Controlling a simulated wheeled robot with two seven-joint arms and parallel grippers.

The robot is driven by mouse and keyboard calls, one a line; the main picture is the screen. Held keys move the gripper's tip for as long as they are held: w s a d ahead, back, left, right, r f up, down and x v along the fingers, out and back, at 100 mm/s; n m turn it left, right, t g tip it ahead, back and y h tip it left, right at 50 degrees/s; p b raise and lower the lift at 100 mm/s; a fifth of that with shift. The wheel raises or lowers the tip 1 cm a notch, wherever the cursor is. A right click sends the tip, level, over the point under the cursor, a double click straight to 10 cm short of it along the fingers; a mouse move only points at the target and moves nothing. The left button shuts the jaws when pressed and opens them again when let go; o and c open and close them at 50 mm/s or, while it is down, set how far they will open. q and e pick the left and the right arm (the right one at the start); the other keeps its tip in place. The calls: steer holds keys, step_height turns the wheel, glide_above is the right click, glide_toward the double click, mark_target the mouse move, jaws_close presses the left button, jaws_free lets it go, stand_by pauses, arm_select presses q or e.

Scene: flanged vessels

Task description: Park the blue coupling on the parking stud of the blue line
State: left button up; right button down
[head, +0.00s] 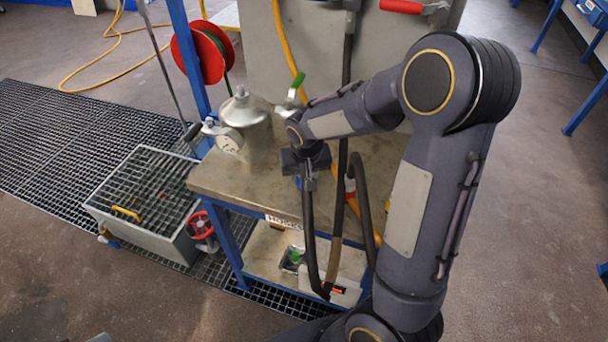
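My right arm comes in from the lower right and reaches over the bench. Its gripper (306,163) is above the bench's front part, around the top of a dark hose fitting (308,184). A small blue patch shows beside the fitting, so it appears to be the blue coupling. The fingers look closed on it, though the wrist hides part of the grip. A black hose (308,225) hangs from the fitting and curves down past the bench's front edge. I cannot make out the parking stud of the blue line. My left gripper is not in view.
The bench (235,180) carries a flanged metal vessel (243,112) with a gauge (229,141) at left. A green-handled valve (297,84) stands behind my wrist. Other hoses hang right of the gripper. A grated bin (150,200) and red handwheel (200,225) are at left.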

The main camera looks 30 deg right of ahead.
steer(key=c, duration=0.9)
jaws_free()
